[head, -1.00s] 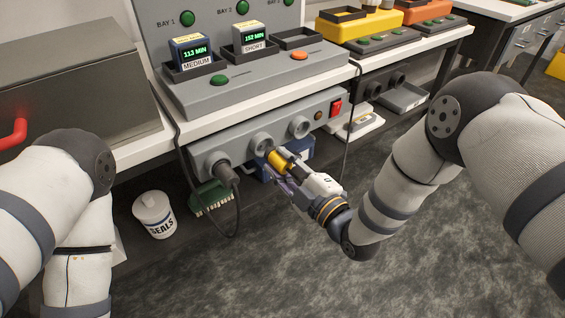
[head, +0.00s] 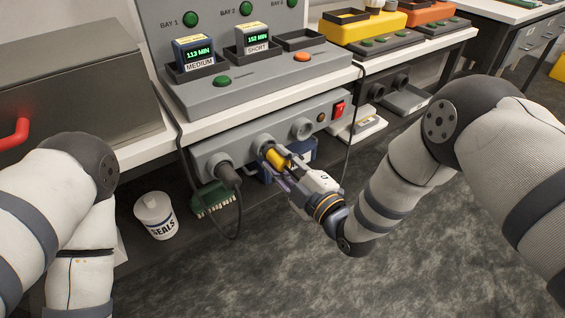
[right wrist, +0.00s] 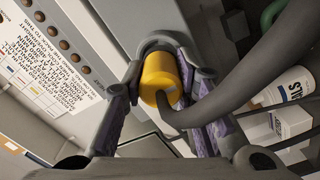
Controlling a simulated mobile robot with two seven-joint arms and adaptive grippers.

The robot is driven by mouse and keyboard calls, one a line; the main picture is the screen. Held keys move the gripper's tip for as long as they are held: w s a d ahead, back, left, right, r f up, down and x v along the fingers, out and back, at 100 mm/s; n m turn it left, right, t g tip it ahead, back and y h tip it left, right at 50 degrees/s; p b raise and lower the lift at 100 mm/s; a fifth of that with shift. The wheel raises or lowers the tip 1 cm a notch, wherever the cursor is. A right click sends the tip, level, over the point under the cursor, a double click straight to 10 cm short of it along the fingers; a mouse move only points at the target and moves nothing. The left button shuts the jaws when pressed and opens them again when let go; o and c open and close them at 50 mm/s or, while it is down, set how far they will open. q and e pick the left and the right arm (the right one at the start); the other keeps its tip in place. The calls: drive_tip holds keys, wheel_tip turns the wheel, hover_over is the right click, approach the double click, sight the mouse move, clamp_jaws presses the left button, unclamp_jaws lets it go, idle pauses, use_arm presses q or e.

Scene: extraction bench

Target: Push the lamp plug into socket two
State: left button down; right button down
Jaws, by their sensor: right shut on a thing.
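A grey socket strip (head: 318,111) runs under the bench edge. A dark plug (head: 227,175) sits in its left socket. The yellow lamp plug (head: 275,158) is at the middle socket (head: 262,141), its front end at the socket mouth; how deep it sits is hidden. My right gripper (head: 281,163) is shut on the yellow plug. In the right wrist view the yellow plug (right wrist: 159,77) lies between my purple-padded fingers (right wrist: 163,88), its dark cable trailing to the right. The right socket (head: 301,128) is empty. My left gripper is out of view.
A red switch (head: 338,108) is at the strip's right end. The dark plug's cable hangs left of my gripper. The floor in front is clear.

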drive_tip(key=shift+w+a, duration=0.4)
drive_tip(key=shift+w, duration=0.15)
drive_tip(key=c, duration=1.2)
unclamp_jaws()
drive_tip(key=v, duration=1.2)
